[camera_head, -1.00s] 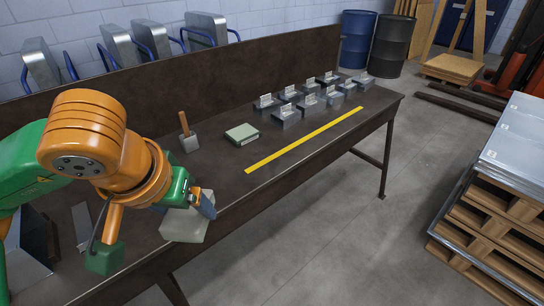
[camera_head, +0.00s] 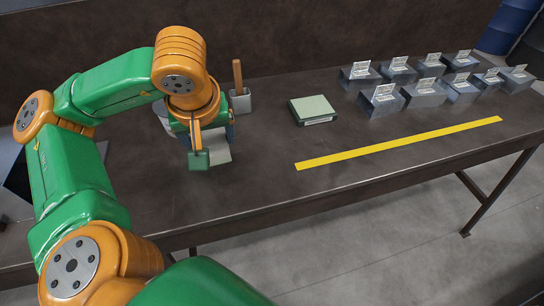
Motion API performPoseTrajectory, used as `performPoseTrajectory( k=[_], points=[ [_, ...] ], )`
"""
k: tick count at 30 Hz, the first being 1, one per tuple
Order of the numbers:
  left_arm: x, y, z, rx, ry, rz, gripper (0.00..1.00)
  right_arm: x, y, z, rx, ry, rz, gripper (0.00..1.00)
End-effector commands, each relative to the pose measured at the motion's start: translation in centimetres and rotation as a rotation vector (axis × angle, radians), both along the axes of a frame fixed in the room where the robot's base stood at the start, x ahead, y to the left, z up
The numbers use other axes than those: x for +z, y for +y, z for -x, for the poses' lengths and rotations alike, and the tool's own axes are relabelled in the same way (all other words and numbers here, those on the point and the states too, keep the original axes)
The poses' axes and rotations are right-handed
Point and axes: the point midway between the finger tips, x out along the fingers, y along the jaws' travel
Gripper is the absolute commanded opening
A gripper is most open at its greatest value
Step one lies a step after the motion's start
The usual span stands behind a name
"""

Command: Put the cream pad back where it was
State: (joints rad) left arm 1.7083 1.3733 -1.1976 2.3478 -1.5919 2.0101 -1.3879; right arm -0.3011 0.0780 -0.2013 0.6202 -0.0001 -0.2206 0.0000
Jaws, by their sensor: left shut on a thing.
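My left gripper (camera_head: 207,138) is over the left part of the dark workbench (camera_head: 260,185), shut on a pale cream-grey pad (camera_head: 217,152). The gripper and wrist hide much of this pad, and only pale parts show below and beside the fingers. I cannot tell whether the pad touches the bench top. A pale green pad or box (camera_head: 312,108) with a darker green side and a white label lies on the bench to the right, apart from the gripper. My right gripper is not in view.
A grey holder with a wooden handle (camera_head: 238,78) stands just behind the gripper. A yellow strip (camera_head: 400,143) runs along the bench. Several grey metal pieces with white cards (camera_head: 383,98) stand at the back right. Bare bench lies between the gripper and the strip.

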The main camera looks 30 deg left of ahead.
Motion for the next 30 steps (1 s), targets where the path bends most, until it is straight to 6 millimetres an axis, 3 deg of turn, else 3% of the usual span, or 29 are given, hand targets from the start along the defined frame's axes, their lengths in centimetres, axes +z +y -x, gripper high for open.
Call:
performPoseTrajectory(
  k=[5,8,12,18,22,30],
  points=[
    [-3.0,-2.1,-5.0,-0.003,0.006,0.002,0.20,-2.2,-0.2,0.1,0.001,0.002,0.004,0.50],
    [-3.9,-3.3,-8.0,-0.002,0.009,0.001,0.20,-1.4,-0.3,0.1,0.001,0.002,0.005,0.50],
    [-7.3,-4.2,-10.5,-0.001,0.006,-0.001,0.20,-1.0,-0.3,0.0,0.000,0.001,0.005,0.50],
    [-9.9,-4.8,-12.3,-0.001,0.006,-0.002,0.20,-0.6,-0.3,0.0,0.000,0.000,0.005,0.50],
    [-12.1,-4.8,-12.3,-0.001,0.003,-0.002,0.20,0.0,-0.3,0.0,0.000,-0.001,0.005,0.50],
    [-12.7,-4.8,-12.3,-0.001,0.001,-0.001,0.20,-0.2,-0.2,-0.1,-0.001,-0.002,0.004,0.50]
  ],
)
